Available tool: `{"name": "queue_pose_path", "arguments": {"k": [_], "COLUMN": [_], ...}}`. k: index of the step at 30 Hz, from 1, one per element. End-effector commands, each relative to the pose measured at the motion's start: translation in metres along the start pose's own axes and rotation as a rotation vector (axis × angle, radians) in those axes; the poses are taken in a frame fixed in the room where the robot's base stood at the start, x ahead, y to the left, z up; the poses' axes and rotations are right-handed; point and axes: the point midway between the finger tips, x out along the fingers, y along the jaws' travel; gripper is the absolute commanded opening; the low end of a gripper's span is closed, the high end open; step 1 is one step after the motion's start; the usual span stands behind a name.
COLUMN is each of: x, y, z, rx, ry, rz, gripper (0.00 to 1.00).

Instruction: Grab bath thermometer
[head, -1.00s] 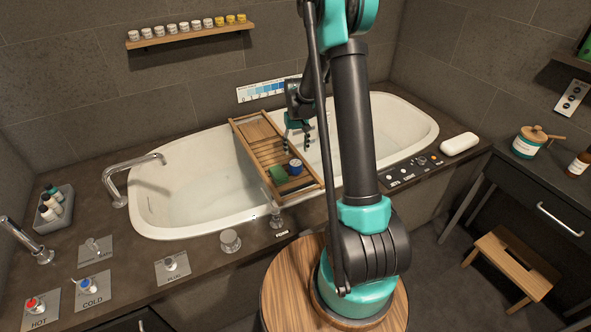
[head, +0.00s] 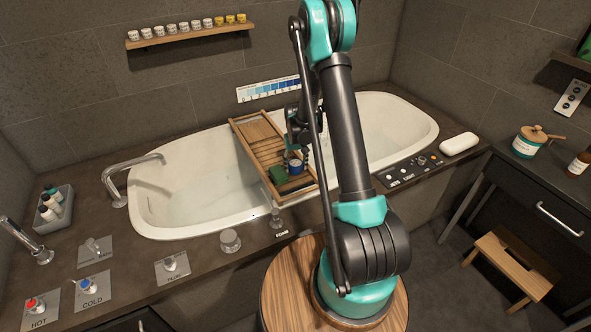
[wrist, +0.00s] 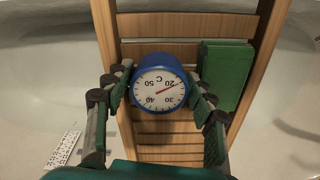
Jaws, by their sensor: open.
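The bath thermometer (wrist: 160,88) is a blue round-bodied piece with a white dial marked in C and a red needle. It stands on the wooden bath tray, and its blue side shows in the head view (head: 296,167). In the wrist view my gripper (wrist: 157,82) is open, with one finger on each side of the thermometer. The fingertips are close to its sides; whether they touch it I cannot tell. In the head view my arm partly hides the gripper.
The slatted bath tray (head: 250,131) lies across the white bathtub (head: 185,190). A green block (wrist: 224,75) sits on the tray right beside the thermometer, close to one finger. A faucet (head: 130,180) and control knobs line the tub's edge.

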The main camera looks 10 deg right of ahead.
Motion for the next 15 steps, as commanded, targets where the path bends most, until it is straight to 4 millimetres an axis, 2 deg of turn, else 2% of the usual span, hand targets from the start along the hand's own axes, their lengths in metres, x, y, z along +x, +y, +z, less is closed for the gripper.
{"name": "queue_pose_path", "arguments": {"k": [4, 12, 15], "x": [-0.0002, -0.0004, -0.0005], "y": [0.0001, 0.0001, 0.0001], "z": [0.0000, 0.0000, 0.0000], "rx": [0.000, 0.000, 0.000], "ry": [0.000, 0.000, 0.000], "rz": [0.000, 0.000, 0.000], "gripper": [0.56, 0.22, 0.19]}}
